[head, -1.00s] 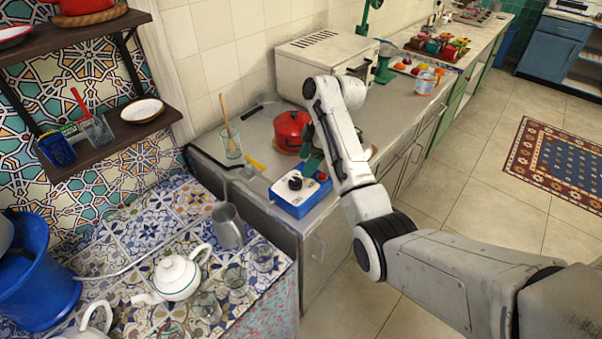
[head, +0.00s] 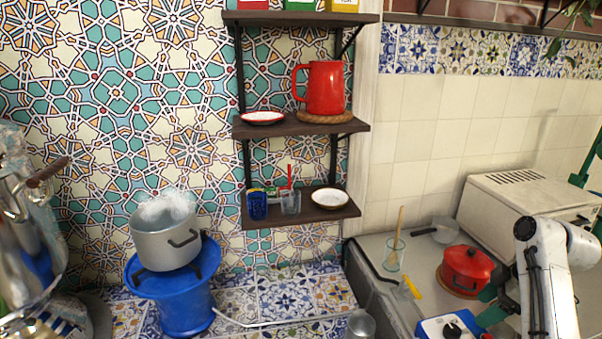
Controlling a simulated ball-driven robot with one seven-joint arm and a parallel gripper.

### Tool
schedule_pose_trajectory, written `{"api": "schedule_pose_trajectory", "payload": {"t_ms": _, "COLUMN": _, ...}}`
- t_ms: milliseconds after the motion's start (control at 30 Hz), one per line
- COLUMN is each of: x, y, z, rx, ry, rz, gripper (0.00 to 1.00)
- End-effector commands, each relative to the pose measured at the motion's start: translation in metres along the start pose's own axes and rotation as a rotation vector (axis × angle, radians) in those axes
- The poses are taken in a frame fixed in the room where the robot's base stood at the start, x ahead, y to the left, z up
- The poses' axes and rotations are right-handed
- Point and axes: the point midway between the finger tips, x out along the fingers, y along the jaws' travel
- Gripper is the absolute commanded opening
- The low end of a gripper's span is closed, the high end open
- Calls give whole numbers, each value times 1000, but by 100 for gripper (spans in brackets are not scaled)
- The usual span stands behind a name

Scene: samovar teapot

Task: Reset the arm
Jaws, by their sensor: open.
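Part of my white arm (head: 548,275) stands at the lower right in the head view, with its bend (head: 550,240) at the top. My gripper cannot be made out; it is hidden behind the arm or outside the picture. Just left of the arm, dark green parts show beside the red pot (head: 466,270), too small and covered to identify. The pot stands on the grey counter (head: 372,250). A blue-and-white device (head: 447,327) is below the pot, cut by the bottom edge.
A white oven-like box (head: 520,205) stands behind my arm. A glass with a wooden spoon (head: 395,255) is left of the pot. At left, a grey pot (head: 165,245) sits on a blue stand (head: 175,300), beside a shiny metal vessel (head: 30,240). Wall shelves (head: 300,127) hold a red jug (head: 325,88).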

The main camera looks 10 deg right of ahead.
Motion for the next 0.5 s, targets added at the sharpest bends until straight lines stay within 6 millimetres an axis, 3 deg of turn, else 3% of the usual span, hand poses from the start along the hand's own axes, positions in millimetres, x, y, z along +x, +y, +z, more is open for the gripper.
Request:
{"api": "schedule_pose_trajectory", "payload": {"t_ms": 167, "x": 45, "y": -38, "z": -9, "rx": 93, "ry": -21, "rz": 21, "gripper": 67}}
{"api": "schedule_pose_trajectory", "payload": {"t_ms": 300, "x": 86, "y": -88, "z": -15, "rx": 225, "ry": -40, "rz": 71, "gripper": 67}}
{"api": "schedule_pose_trajectory", "payload": {"t_ms": 500, "x": 119, "y": -163, "z": -13, "rx": 405, "ry": -44, "rz": 154, "gripper": 67}}
